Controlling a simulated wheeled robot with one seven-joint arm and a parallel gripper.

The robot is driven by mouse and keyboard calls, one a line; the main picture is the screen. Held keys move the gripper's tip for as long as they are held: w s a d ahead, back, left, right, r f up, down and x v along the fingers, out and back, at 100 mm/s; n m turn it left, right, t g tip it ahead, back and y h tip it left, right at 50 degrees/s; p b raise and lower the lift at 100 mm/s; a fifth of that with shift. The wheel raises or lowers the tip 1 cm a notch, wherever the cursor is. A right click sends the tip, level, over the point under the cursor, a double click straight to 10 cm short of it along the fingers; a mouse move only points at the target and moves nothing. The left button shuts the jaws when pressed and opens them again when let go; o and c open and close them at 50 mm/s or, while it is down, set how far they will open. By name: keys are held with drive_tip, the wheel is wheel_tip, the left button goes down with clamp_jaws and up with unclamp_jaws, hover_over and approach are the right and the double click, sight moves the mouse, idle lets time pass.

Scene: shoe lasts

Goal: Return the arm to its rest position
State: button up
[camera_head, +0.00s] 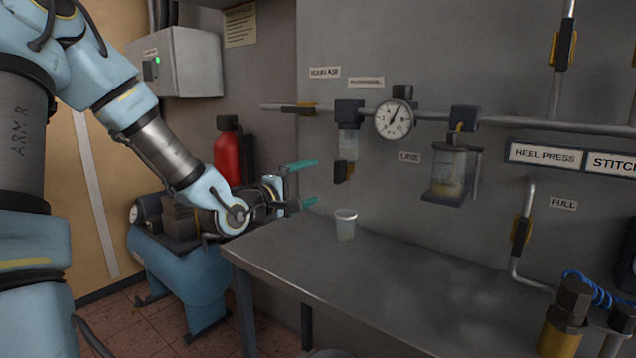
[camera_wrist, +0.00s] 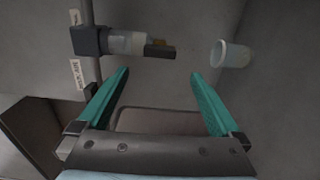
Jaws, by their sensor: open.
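My gripper (camera_head: 308,184) is at the end of my light blue arm, above the left end of the metal table. Its two teal fingers are spread apart with nothing between them. The open fingers also show in the wrist view (camera_wrist: 160,92), pointing toward the wall. A small translucent cup (camera_head: 345,225) stands upright on the table, to the right of my gripper and apart from it. The cup also shows in the wrist view (camera_wrist: 231,54), beyond the right finger.
The grey table (camera_head: 420,295) is mostly clear. Wall piping carries a gauge (camera_head: 394,119), a filter bowl (camera_head: 348,142) and a lubricator (camera_head: 453,172). A blue compressor tank (camera_head: 180,270) and a red extinguisher (camera_head: 229,155) stand left, close to my arm. A yellow-based fitting (camera_head: 560,335) sits front right.

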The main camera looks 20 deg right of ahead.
drive_tip(key=shift+s+a, duration=0.1)
drive_tip(key=shift+a, duration=0.1)
idle(0.3)
drive_tip(key=a+f+m+g+y, duration=0.1)
drive_tip(key=a+f+m+y, duration=0.2)
drive_tip(key=a+f+y, duration=0.55)
drive_tip(key=a+f+m+g+y, duration=0.1)
drive_tip(key=a+f+m+y, duration=0.3)
drive_tip(key=a, duration=0.7)
drive_tip(key=s+a+g+y, duration=0.3)
drive_tip(key=s+a+g, duration=0.2)
drive_tip(key=s+a, duration=0.8)
drive_tip(key=shift+s+a+f, duration=0.15)
drive_tip(key=shift+s+f, duration=0.1)
